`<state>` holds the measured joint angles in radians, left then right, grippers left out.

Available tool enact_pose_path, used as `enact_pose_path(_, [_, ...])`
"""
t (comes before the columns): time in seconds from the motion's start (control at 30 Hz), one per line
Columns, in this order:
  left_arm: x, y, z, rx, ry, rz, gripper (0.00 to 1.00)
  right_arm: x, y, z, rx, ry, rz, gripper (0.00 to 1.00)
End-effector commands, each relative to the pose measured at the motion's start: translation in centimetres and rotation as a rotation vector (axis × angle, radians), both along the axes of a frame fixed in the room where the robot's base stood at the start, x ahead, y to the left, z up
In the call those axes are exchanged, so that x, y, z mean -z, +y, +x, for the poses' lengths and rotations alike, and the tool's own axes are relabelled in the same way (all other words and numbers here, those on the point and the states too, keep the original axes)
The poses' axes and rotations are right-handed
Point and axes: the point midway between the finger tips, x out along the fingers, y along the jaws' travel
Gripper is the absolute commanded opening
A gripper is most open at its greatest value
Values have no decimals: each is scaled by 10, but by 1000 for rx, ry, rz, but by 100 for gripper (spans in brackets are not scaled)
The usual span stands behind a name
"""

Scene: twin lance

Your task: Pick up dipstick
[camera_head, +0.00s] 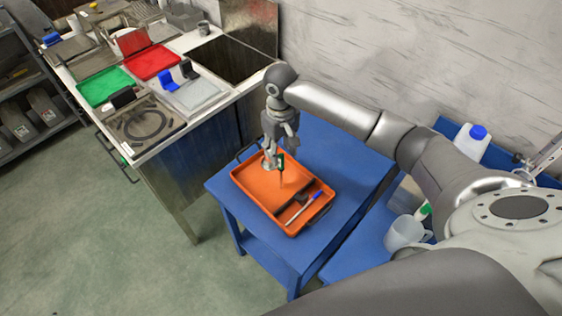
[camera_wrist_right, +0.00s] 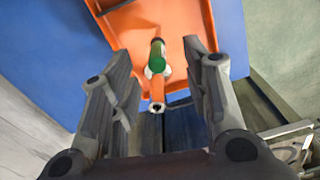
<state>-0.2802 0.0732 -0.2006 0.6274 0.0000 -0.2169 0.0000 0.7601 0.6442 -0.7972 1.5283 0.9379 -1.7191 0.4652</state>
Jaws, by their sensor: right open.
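In the wrist view the two fingers (camera_wrist_right: 155,75) stand wide apart, with gaps to the object on both sides. I cannot tell whether its lower end touches the tray. My left gripper is not in view.
A white stick with a blue end (camera_head: 303,209) and a dark item (camera_head: 293,211) lie in the tray's front right. The tray is on a blue cart (camera_head: 345,165). A workbench with red (camera_head: 152,62) and green (camera_head: 104,86) pieces stands left. A white jug (camera_head: 404,233) stands right.

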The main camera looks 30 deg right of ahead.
Motion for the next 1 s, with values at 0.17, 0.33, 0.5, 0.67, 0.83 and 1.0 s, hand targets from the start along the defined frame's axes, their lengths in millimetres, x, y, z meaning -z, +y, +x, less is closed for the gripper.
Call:
enact_pose_path(0.17, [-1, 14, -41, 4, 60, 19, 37, 22, 0, 0, 1, 0, 1, 43])
enact_pose_path(0.33, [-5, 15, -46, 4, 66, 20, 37, 34, -1, 1, 0, 0, 0, 43])
enact_pose_path(0.5, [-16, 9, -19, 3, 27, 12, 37, 57, -4, 2, 1, 2, 0, 43])
enact_pose_path(0.67, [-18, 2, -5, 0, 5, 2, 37, 76, -4, 3, -1, -1, -1, 43])
enact_pose_path(0.83, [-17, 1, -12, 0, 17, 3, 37, 79, -4, 3, -2, -4, -1, 43])
enact_pose_path(1.0, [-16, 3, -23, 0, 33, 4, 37, 79, -4, 3, -2, -3, -1, 34])
